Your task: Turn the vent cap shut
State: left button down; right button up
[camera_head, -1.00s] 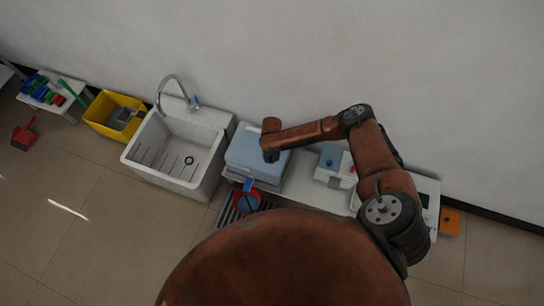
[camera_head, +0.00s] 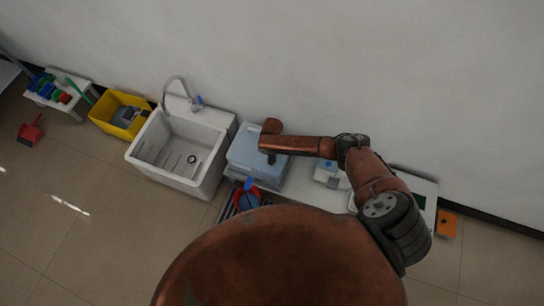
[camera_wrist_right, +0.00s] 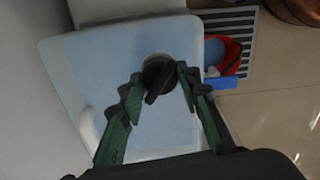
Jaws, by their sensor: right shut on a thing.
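The vent cap (camera_wrist_right: 155,84) is a round black knob with a raised bar across it. It sits on the pale blue lid (camera_wrist_right: 85,62) in the right wrist view. My right gripper (camera_wrist_right: 160,74) has its green fingers on either side of the cap and is shut on it. In the head view my right arm reaches over the blue-lidded box (camera_head: 246,152), and the cap cannot be made out there. The bar's exact turn against any mark on the lid cannot be told. My left gripper is not in view.
A white sink (camera_head: 210,172) with a tap stands left of the box. A red and blue round thing (camera_head: 241,200) lies on a striped grate in front. A yellow bin (camera_head: 105,118) stands farther left. A white bench (camera_head: 301,187) runs right, below my arm.

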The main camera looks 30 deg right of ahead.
jog(key=n, duration=0.3)
jog(key=shift+s+d+n, duration=0.1)
jog(key=shift+d+n, duration=0.05)
jog(key=shift+n, duration=0.25)
jog(key=shift+n+b, duration=0.3)
jog(key=shift+n, duration=1.4)
jog(key=o, duration=1.2)
jog(key=shift+c, duration=0.2)
notch_tip(320, 180, up, 12)
